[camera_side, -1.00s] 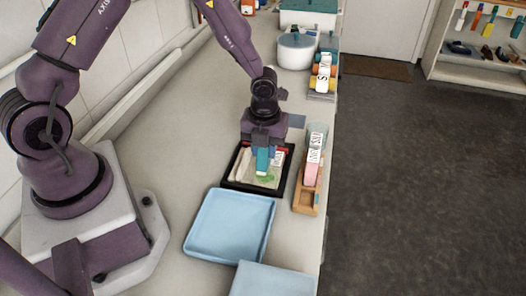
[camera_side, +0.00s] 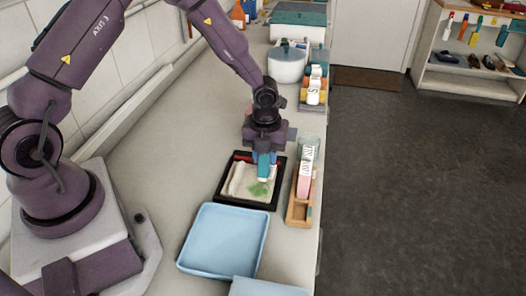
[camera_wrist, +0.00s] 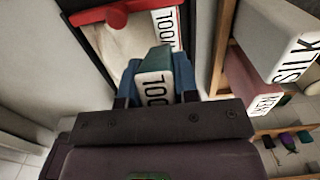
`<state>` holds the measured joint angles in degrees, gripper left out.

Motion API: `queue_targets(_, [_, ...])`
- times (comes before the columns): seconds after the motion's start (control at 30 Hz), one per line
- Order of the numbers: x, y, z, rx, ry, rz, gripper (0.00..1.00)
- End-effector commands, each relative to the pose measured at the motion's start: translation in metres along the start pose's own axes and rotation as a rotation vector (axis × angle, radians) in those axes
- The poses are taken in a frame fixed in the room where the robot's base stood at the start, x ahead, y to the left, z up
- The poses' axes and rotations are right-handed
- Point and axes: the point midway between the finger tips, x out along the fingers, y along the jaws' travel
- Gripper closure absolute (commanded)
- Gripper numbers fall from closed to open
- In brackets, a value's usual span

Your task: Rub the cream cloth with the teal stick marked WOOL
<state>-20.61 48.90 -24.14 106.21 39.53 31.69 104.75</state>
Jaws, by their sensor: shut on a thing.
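My gripper (camera_side: 264,156) is shut on the teal stick (camera_side: 263,171), which points down over the cream cloth (camera_side: 238,183). In the wrist view, the stick (camera_wrist: 158,62) sits between the blue fingers, and its white label shows "OOL", partly covered. The cloth (camera_wrist: 118,45) lies in a black-rimmed tray (camera_side: 225,200). I cannot tell whether the stick touches the cloth.
A wooden rack (camera_side: 299,211) with a pink stick (camera_side: 304,185) and others stands right of the tray; SILK is readable in the wrist view. A red bar (camera_wrist: 100,14) lies at the tray's far edge. A blue tray (camera_side: 222,243) lies in front.

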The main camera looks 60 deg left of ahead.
Motion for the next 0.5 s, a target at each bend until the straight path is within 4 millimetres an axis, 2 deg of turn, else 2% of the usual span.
queue_targets(0.2, [0.000, 0.000, -0.020, 0.003, 0.000, 0.002, 0.95])
queue_targets(0.5, [0.000, 0.000, -0.033, 0.003, 0.001, 0.001, 0.95])
